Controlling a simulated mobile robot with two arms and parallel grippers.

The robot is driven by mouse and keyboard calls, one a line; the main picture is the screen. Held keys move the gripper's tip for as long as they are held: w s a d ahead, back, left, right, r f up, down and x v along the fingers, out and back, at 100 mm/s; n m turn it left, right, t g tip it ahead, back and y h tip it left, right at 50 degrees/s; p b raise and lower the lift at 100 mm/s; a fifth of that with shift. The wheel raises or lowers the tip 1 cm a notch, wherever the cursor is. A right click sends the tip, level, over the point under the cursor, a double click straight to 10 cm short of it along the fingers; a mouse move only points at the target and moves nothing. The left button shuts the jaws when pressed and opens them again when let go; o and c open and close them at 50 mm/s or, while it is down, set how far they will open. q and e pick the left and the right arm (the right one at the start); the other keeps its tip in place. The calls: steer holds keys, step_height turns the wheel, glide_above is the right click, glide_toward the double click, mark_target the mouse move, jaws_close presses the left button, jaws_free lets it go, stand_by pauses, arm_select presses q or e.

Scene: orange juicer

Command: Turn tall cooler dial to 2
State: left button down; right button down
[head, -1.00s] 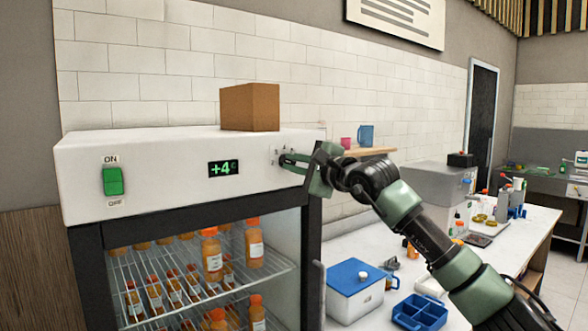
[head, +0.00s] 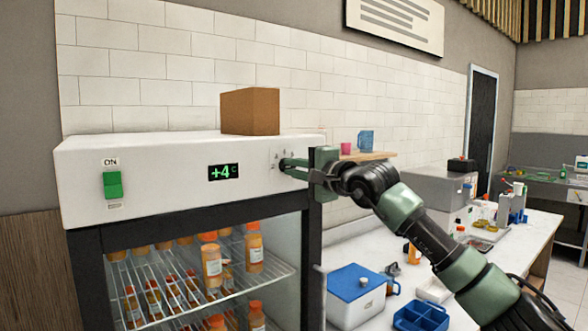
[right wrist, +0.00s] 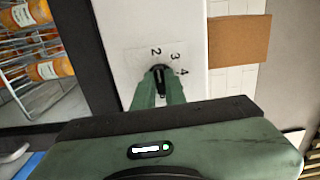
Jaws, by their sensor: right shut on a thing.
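The tall cooler (head: 150,165) stands at left with a white top panel. Its dial (right wrist: 158,77) is a small dark knob, seen in the right wrist view with the numbers 2, 3 and 4 printed around it. The dial's narrow end points toward the 2, as far as I can tell. My right gripper (head: 288,166) is shut on the dial, one green finger on each side; its fingers (right wrist: 158,86) also show in the right wrist view. My left gripper is not in view.
A brown box (head: 250,111) sits on top. Orange bottles (head: 212,260) stand inside. A blue-lidded box (head: 355,280) and a blue tray (head: 422,315) are on the bench at right.

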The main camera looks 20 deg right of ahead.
steer(key=shift+f, duration=0.1)
steer(key=c, duration=1.5)
jaws_free()
steer(key=shift+o, duration=0.2)
steer(key=shift+s, duration=0.1)
steer(key=shift+s+d+b, duration=0.15)
steer(key=shift+s+b, duration=0.1)
steer(key=shift+b, duration=0.05)
steer(key=b+v, duration=0.3)
steer(key=v, duration=0.4)
